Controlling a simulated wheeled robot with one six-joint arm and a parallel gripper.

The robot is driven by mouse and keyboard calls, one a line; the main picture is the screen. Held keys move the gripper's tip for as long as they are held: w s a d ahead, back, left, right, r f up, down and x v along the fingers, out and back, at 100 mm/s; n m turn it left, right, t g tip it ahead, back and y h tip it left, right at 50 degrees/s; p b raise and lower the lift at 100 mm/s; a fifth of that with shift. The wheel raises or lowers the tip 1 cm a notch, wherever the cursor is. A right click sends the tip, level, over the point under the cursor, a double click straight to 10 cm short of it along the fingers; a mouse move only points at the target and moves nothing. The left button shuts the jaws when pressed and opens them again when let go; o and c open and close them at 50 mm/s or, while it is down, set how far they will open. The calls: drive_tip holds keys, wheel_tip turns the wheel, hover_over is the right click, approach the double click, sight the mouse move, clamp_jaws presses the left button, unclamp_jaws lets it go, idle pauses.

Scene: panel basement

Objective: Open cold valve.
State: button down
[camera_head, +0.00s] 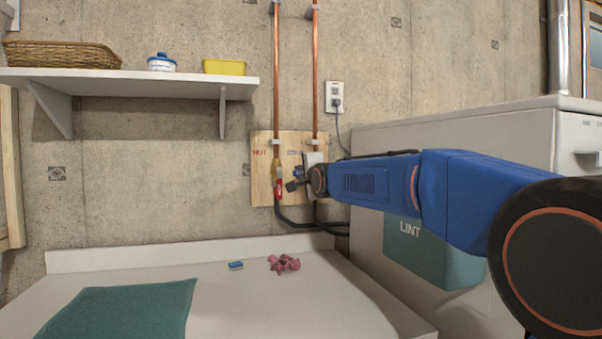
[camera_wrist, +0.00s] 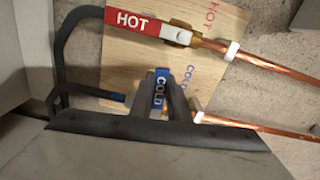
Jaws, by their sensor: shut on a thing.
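The blue cold valve handle (camera_wrist: 160,92), marked COLD, is between my gripper's fingers (camera_wrist: 163,78) in the wrist view. My gripper is shut on it. The handle looks crosswise to its copper pipe (camera_wrist: 262,127). The cold valve's body is mostly hidden behind my gripper.
The red hot valve handle (camera_wrist: 140,22) is beside the cold one, in line with its pipe. Dark hoses (camera_head: 320,226) run below the board. A white machine (camera_head: 460,125) with a lint bin (camera_head: 440,252) stands right. A shelf (camera_head: 140,82) hangs left, above a counter (camera_head: 210,262).

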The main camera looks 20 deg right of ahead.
drive_tip(key=shift+d+f+n, duration=0.4)
drive_tip(key=shift+f+n, duration=0.35)
drive_tip(key=shift+n, duration=0.8)
drive_tip(key=shift+d+f+n, duration=0.45)
drive_tip(key=shift+f+n, duration=0.25)
drive_tip(key=shift+n, duration=0.8)
drive_tip(key=shift+d+f+n, duration=0.4)
drive_tip(key=shift+f+n, duration=0.35)
drive_tip(key=shift+n, duration=0.8)
drive_tip(key=c, duration=1.7)
unclamp_jaws()
